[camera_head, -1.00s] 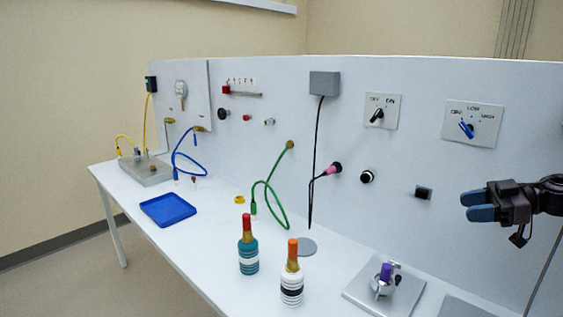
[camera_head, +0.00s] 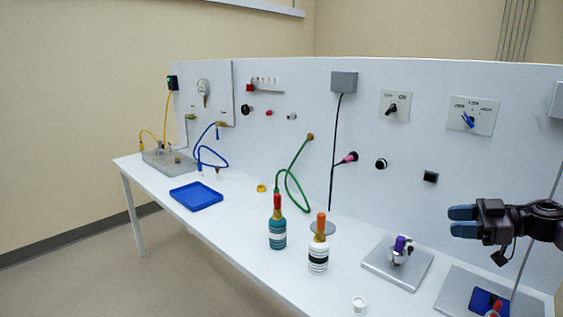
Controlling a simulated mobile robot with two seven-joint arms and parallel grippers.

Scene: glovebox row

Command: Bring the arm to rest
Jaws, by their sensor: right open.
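My right gripper (camera_head: 463,221) comes in from the right edge of the head view. Its two blue-grey fingers point left, stand apart and hold nothing. It hangs in the air in front of the white panel (camera_head: 300,95), above the right part of the table (camera_head: 240,235). It touches nothing that I can see. My left gripper is not in view.
Below the gripper are a grey plate with a purple-topped fitting (camera_head: 399,249) and another plate with a dark blue item (camera_head: 487,301). Two striped bottles, teal (camera_head: 277,234) and white (camera_head: 318,257), stand mid-table. A blue tray (camera_head: 196,196) lies further left.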

